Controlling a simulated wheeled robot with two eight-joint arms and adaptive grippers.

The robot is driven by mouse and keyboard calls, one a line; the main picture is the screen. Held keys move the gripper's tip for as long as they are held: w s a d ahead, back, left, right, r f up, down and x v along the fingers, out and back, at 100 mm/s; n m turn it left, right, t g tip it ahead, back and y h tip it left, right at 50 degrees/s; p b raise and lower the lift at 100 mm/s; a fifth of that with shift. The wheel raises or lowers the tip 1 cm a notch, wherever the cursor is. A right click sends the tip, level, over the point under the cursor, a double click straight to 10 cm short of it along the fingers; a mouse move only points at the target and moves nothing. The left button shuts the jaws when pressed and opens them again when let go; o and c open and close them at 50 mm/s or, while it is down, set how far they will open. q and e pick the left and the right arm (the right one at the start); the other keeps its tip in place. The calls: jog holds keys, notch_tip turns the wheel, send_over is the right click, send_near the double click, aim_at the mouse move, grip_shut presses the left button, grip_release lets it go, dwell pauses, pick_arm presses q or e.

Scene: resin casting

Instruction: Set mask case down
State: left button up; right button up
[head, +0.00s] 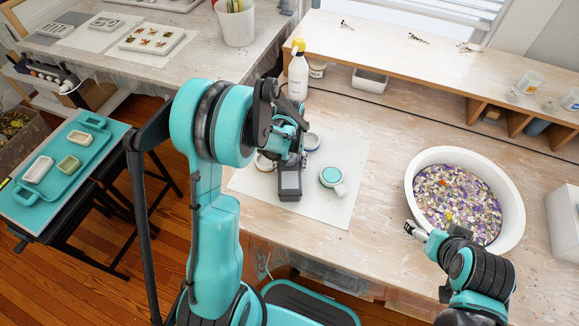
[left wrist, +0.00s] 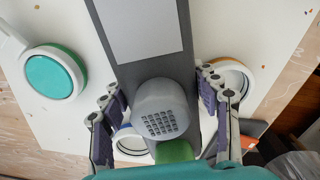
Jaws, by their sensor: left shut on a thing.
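The mask case appears to be the long dark grey case (head: 289,182) with a pale panel. My left gripper (head: 287,150) is shut on it above the white sheet (head: 335,205). In the left wrist view the case (left wrist: 186,30) runs between the fingers of the gripper (left wrist: 163,105), and a rounded grey piece with a grille (left wrist: 165,108) shows there. Whether the case touches the sheet cannot be told. My right gripper (head: 415,231) is beside the white basin; its opening is unclear.
A teal-topped round tub (head: 331,176) stands close right of the case, with other round tubs (head: 263,162) around the gripper. A white spray bottle (head: 298,75) stands behind. A white basin (head: 412,185) of coloured chips is at right.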

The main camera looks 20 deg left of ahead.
pick_arm(q)
jog(key=shift+f, duration=0.1)
jog(key=o, duration=1.3)
